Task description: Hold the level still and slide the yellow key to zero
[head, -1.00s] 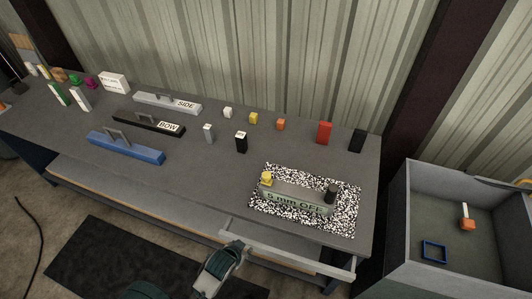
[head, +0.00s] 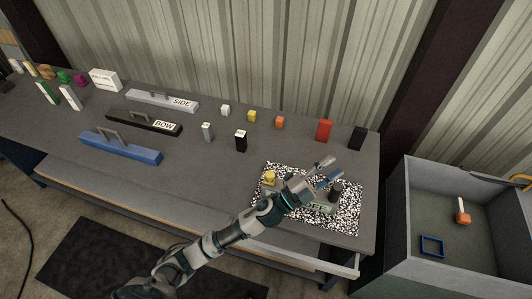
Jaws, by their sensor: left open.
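The level (head: 320,209) is a grey-green bar with a "5 mm OFF" label, now partly covered by my arm. It lies on a black-and-white speckled mat (head: 350,217) at the right front of the bench. The yellow key (head: 269,177) stands at its left end and a black knob (head: 336,191) at its right end. My left gripper (head: 332,168) is open and empty, its fingers pointing up and right in the picture, over the mat near the black knob. I cannot tell its height above the level. My right gripper is out of view.
Small blocks stand behind the mat, including a black one (head: 241,141) and a red one (head: 324,130). Blue (head: 120,148), black (head: 142,124) and grey (head: 160,101) handled bars lie at left. A grey bin (head: 440,259) stands right of the bench.

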